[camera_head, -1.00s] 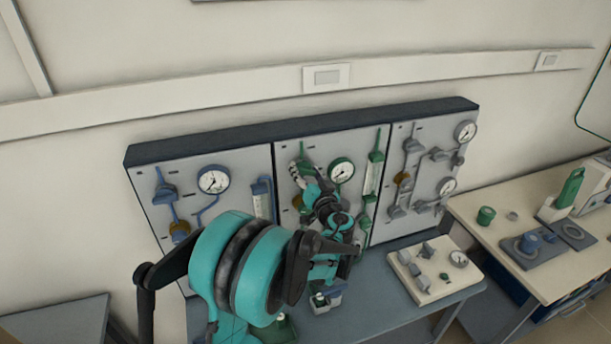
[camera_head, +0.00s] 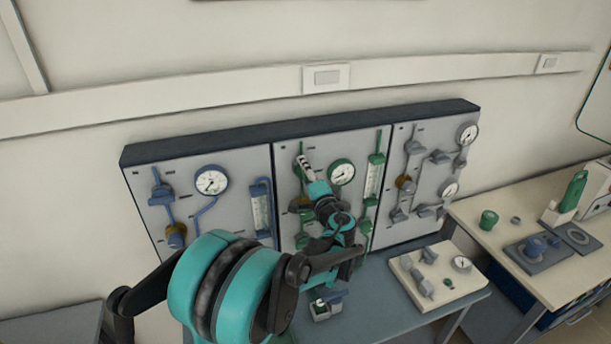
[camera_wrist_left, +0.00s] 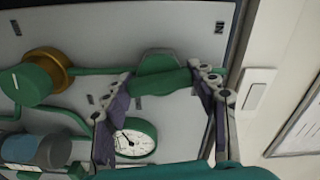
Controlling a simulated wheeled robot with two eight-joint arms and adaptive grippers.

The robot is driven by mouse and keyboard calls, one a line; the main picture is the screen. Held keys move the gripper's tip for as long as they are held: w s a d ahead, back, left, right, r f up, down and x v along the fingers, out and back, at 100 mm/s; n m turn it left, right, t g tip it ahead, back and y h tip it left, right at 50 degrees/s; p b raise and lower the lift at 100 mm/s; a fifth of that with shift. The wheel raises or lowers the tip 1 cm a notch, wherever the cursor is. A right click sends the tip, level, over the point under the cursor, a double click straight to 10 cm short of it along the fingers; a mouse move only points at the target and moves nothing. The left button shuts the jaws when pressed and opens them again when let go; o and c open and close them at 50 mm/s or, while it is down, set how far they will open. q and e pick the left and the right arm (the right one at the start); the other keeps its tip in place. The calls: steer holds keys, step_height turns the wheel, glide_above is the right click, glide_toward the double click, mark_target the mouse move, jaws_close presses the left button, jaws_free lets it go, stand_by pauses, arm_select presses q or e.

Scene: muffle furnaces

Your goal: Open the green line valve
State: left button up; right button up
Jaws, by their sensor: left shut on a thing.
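The green line's valve (camera_wrist_left: 158,64) is on the middle panel (camera_head: 290,240). Its green bar-shaped handle (camera_wrist_left: 150,84) shows in the left wrist view. My left gripper (camera_wrist_left: 162,80) has one finger at each end of the handle and is shut on it. In the head view my left gripper (camera_head: 306,166) is at the upper left of the middle panel, left of the green-rimmed gauge (camera_head: 341,172), and hides most of the valve. The gauge also shows in the left wrist view (camera_wrist_left: 135,138). My right gripper is not in view.
A blue-piped panel (camera_head: 150,215) stands on the left and a grey-piped panel (camera_head: 400,225) on the right. A brass-collared green regulator (camera_wrist_left: 38,82) is near the valve. A cream block with fittings (camera_head: 440,290) lies on the table below.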

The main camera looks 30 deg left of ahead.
arm_select(q)
steer(key=shift+m, duration=1.2)
steer(key=o, duration=1.2)
steer(key=shift+c, duration=0.2)
steer(key=shift+d, duration=0.1)
steer(key=v, duration=1.2)
steer(key=shift+f, duration=0.1)
